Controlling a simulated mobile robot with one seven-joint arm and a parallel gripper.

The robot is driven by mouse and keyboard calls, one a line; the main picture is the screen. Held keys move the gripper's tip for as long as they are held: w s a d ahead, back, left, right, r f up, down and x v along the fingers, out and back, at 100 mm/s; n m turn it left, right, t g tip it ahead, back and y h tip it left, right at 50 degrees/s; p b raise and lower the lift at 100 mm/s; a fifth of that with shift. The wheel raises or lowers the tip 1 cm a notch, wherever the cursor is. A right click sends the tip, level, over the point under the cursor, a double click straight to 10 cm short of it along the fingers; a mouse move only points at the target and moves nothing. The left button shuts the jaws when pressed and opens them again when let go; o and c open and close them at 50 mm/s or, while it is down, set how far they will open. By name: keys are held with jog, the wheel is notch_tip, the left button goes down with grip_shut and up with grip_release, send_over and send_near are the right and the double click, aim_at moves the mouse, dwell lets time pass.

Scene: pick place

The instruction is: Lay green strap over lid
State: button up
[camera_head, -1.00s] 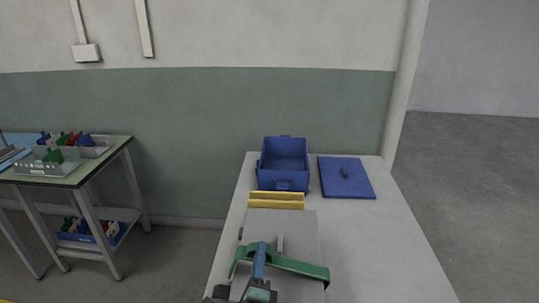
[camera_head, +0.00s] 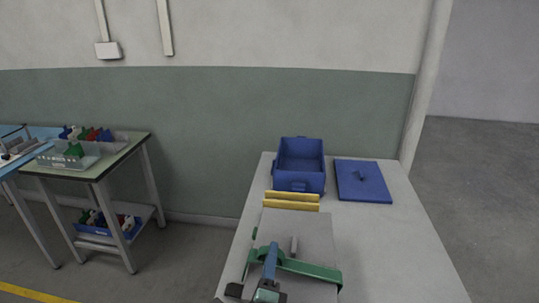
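The green strap (camera_head: 312,268) lies across the near part of a flat grey panel or lid (camera_head: 310,223), running from its left side to its right edge. A small pale upright handle (camera_head: 294,246) stands on the grey panel just behind the strap. A blue bar (camera_head: 270,262) with a teal block (camera_head: 268,296) at its near end crosses the strap's left part; I cannot tell what it is. A blue lid (camera_head: 362,181) with a small knob lies flat at the table's back right. I cannot make out my gripper in this view.
An open blue box (camera_head: 300,163) stands at the back of the light grey table (camera_head: 400,250), with yellow bars (camera_head: 291,200) in front of it. The table's right side is clear. A side table (camera_head: 112,160) with bins of coloured parts stands at the left.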

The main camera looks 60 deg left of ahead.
jog(key=shift+s+d+f, duration=0.15)
jog(key=shift+s+d, duration=0.2)
jog(key=shift+d, duration=0.15)
jog(key=b+v, duration=0.4)
jog(key=v, duration=0.7)
jog(key=shift+s+d, duration=0.25)
jog(key=shift+s, duration=0.05)
jog(key=w+d+r+n+t+h+p, duration=0.1)
jog(key=w+d+r+n+t+p, duration=0.25)
jog(key=r, duration=0.75)
jog(key=w+d+r+n+t+h, duration=0.15)
jog(key=w+d+r, duration=0.25)
jog(key=w+r, duration=0.45)
jog(key=w+d+r+n+t+p, duration=0.2)
jog(key=w+d+r+n+t, duration=0.15)
jog(key=r, duration=0.85)
jog(key=s+d+r+n+t+h+p, duration=0.1)
jog(key=d+r+t+h, duration=0.3)
jog(key=d+r, duration=0.5)
jog(key=s+d+r+n+t+h+p, duration=0.1)
jog(key=s+d+r+t+h+p, duration=0.2)
jog(key=d+r+h, duration=0.4)
jog(key=d+r+t, duration=0.1)
jog(key=d+r, duration=0.2)
jog(key=r, duration=0.6)
jog(key=shift+s+d+r+h, duration=0.2)
jog(key=shift+s+r+h, duration=0.05)
jog(key=shift+h, duration=0.1)
